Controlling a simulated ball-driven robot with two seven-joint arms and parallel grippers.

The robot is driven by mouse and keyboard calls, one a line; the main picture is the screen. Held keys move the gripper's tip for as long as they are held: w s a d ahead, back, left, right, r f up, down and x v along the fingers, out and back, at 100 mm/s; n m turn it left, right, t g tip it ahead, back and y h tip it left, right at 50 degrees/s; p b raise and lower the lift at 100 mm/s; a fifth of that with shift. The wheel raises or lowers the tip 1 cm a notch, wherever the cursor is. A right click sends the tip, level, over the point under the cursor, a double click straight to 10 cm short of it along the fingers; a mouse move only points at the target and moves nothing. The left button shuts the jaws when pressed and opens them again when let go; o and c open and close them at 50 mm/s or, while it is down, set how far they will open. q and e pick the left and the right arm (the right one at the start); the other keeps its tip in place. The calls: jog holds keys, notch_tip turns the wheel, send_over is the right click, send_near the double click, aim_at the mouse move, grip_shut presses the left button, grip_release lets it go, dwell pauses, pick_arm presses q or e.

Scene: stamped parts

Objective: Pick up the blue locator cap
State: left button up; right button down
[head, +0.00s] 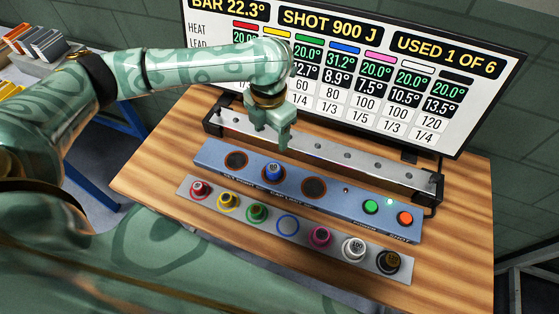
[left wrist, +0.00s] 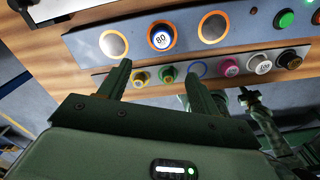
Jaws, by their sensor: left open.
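The blue locator cap (head: 273,171), marked 80, stands in the middle of three round seats on the blue-grey panel (head: 331,203). It also shows in the left wrist view (left wrist: 161,37), inside an orange ring. My left gripper (head: 270,137) is open and empty, fingers pointing down, above and behind the cap in the head view. In the left wrist view its two fingers stand apart, and the cap lies beyond the tips, touching neither. What looks like my right gripper (left wrist: 250,98) shows small in the left wrist view; its jaws are unclear.
A front strip (head: 182,191) holds red, yellow, green, pink, white and black caps; its blue ring (head: 288,225) is empty. Green (head: 371,206) and orange (head: 405,218) buttons sit at the panel's right. A metal bar (head: 335,156) and a large screen (head: 470,75) stand behind.

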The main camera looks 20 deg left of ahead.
pick_arm(q)
jog(key=b, duration=0.4)
send_over(273, 168)
notch_tip(273, 168, down, 11)
jog(key=shift+r, duration=0.15)
notch_tip(273, 168, down, 5)
jog(key=shift+f+b, duration=0.15)
jog(key=shift+b, duration=0.7)
jog(key=c, duration=1.2)
jog(key=shift+o, duration=0.2)
jog(key=shift+r, duration=0.2)
